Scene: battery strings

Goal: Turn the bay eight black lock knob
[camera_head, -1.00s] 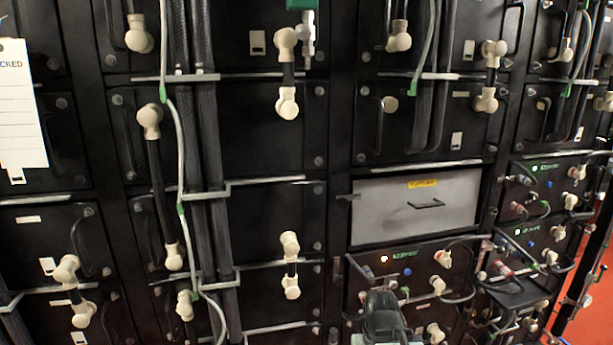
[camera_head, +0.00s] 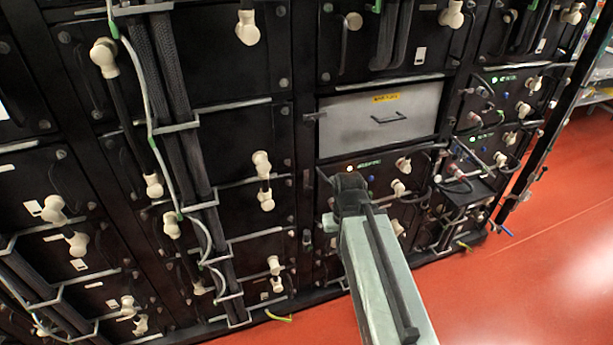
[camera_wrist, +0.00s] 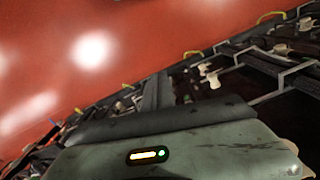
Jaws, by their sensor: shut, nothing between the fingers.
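My arm hides much of that bay's front. The wrist view also shows my gripper (camera_wrist: 155,92), with the fingers shut together and nothing between them. I cannot pick out a black lock knob in either view, and no bay number is legible. I cannot tell whether the gripper touches the bay front.
A grey panel (camera_head: 380,118) with a yellow label and black handle sits above that bay. Cable bundles (camera_head: 180,110) and cream connectors (camera_head: 103,58) stick out at left. More lit bays (camera_head: 505,78) stand at right. The red floor (camera_head: 540,240) is clear at lower right.

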